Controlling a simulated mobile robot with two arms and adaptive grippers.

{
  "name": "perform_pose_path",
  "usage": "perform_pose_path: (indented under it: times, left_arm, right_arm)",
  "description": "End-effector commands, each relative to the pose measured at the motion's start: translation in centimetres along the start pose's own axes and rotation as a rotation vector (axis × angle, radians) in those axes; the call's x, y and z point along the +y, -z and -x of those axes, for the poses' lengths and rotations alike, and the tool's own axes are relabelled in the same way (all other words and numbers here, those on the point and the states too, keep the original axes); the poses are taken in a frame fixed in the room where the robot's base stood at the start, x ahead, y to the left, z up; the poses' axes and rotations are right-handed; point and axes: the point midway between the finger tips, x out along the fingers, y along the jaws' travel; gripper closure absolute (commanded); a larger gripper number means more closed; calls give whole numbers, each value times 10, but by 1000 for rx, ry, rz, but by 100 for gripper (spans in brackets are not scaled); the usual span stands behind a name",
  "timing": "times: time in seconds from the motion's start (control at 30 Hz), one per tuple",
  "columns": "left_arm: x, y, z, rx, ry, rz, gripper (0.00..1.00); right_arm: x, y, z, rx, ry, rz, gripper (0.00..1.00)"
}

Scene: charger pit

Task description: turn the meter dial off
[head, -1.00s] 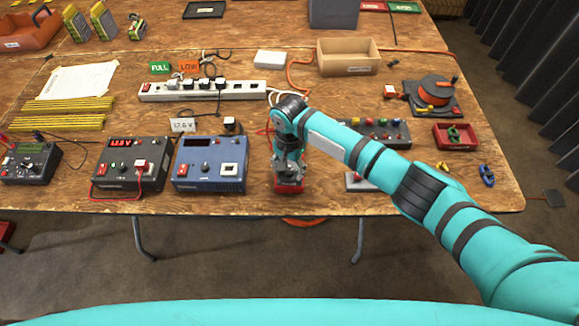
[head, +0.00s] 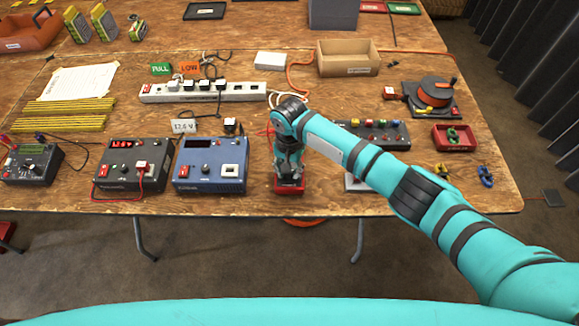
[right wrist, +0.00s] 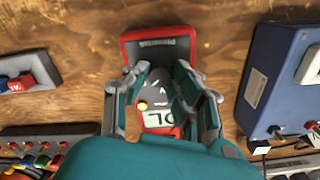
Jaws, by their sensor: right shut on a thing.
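The meter (head: 289,190) is a red-cased handheld unit lying flat near the front edge of the table. My right arm hides most of it in the head view. In the right wrist view the meter (right wrist: 158,49) shows its red case, a dark grey face, a yellow button and a lit display (right wrist: 158,119) with characters on it, upside down. My right gripper (head: 289,172) points down over it. In the right wrist view the right gripper's fingers (right wrist: 162,88) are closed at the dark dial (right wrist: 161,92), which they partly hide. My left gripper is not in view.
Behind are a power strip (head: 203,92) and a terminal board (head: 372,134). Bare wood lies around the meter.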

Motion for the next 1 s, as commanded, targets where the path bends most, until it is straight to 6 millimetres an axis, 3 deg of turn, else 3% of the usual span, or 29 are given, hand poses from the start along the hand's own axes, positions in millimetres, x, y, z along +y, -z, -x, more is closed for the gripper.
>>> perform_pose_path:
  times: [0.4,1.0]
  left_arm:
    - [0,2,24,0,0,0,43]
    - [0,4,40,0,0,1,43]
  right_arm:
    - [0,0,2,-1,1,367,100]
    - [-1,0,1,0,2,938,100]
